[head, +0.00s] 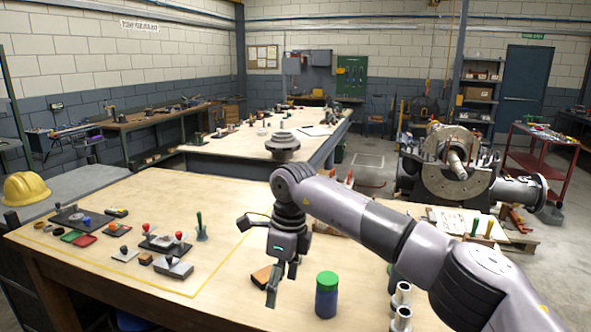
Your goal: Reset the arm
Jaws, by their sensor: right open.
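My right arm comes in from the lower right and reaches over the wooden table (200,290). My right gripper (282,285) points down over the table, its fingers apart with nothing held between them. My left gripper does not show.
Several small fixtures and red-knobbed parts, with a grey block (174,267), lie in a yellow-lined area on the left. A yellow hard hat (26,188) sits at far left. Metal cylinders (401,294) stand near the right arm. A large split casing (449,165) stands behind.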

